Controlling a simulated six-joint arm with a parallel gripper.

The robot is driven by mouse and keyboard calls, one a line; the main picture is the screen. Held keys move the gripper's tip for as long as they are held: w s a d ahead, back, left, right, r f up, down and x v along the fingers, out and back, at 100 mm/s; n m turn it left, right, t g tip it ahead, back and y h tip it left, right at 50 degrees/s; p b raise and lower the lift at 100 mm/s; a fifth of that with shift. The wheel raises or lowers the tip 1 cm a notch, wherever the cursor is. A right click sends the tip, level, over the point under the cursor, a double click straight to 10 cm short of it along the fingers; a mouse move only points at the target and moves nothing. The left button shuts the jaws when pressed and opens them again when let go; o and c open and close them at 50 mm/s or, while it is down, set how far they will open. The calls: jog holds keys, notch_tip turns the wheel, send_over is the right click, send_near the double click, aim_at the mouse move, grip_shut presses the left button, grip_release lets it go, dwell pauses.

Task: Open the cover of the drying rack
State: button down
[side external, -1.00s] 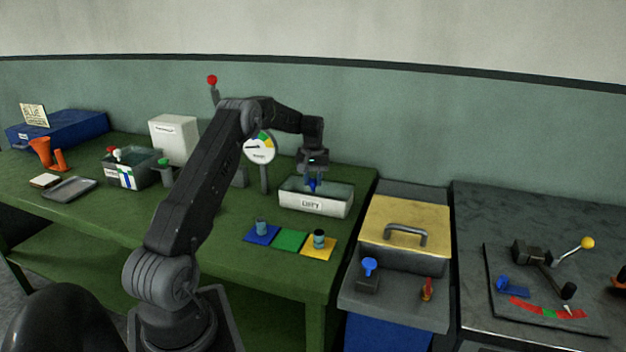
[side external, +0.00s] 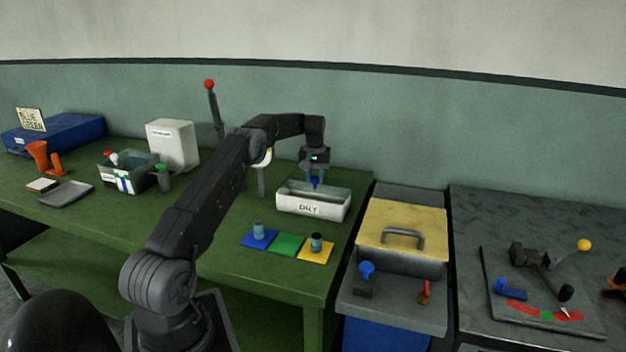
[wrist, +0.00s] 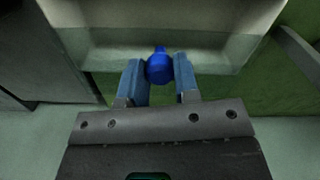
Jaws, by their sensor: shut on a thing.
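The drying rack (side external: 285,205) is a white, open-looking box labelled "DRY" at the right end of the green bench. In the wrist view its pale wall (wrist: 90,40) fills the top. My gripper (side external: 314,183) points down over the rack. In the wrist view its two blue fingers (wrist: 160,75) are shut on a round blue knob (wrist: 160,69) with a short stub on its far side. I cannot tell whether the knob is joined to a cover; no separate cover is clearly visible.
Blue, green and yellow pads (side external: 287,246) with two small cylinders lie in front of the rack. A dial gauge (side external: 264,178) stands to its left, partly behind my arm. A grey bin with a yellow lid (side external: 415,220) is to the right. The back wall is close.

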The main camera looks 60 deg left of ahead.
jog(key=shift+a, duration=0.1)
jog(key=c, duration=0.8)
grip_release()
jog(key=shift+c, duration=0.2)
jog(key=shift+r, duration=3.8)
